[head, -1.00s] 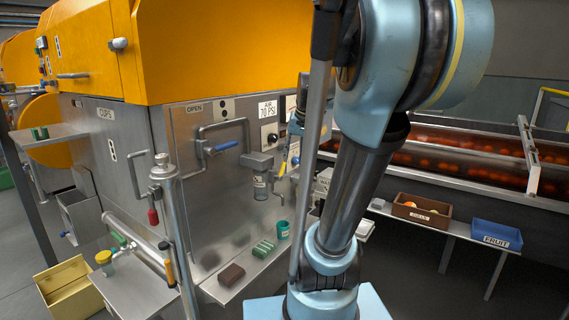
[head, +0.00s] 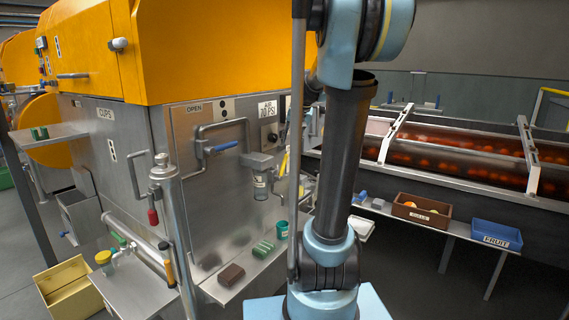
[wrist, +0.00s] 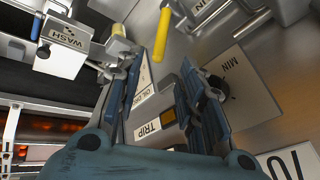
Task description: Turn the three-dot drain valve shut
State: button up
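I cannot pick out the three-dot drain valve for sure, since the dot marks are too small to count. In the head view, a blue-handled valve (head: 224,147) sits on a bent pipe on the steel front panel, below a dotted plate (head: 224,105). A red handle (head: 153,217) hangs lower left, and a small green-handled valve (head: 119,240) is on the low pipe. Another dotted plate (head: 112,150) is on the side panel. My gripper (wrist: 162,78) is open in the wrist view, its fingers apart with nothing held, facing a panel with a TRIP label (wrist: 165,118). The head view does not show it clearly.
A yellow lever (wrist: 161,35) and the WASH box (wrist: 62,48) are close by in the wrist view. The fruit conveyor (head: 450,155) is at right.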

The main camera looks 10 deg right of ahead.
aim_at(286, 158)
jog(key=x, duration=1.2)
grip_shut()
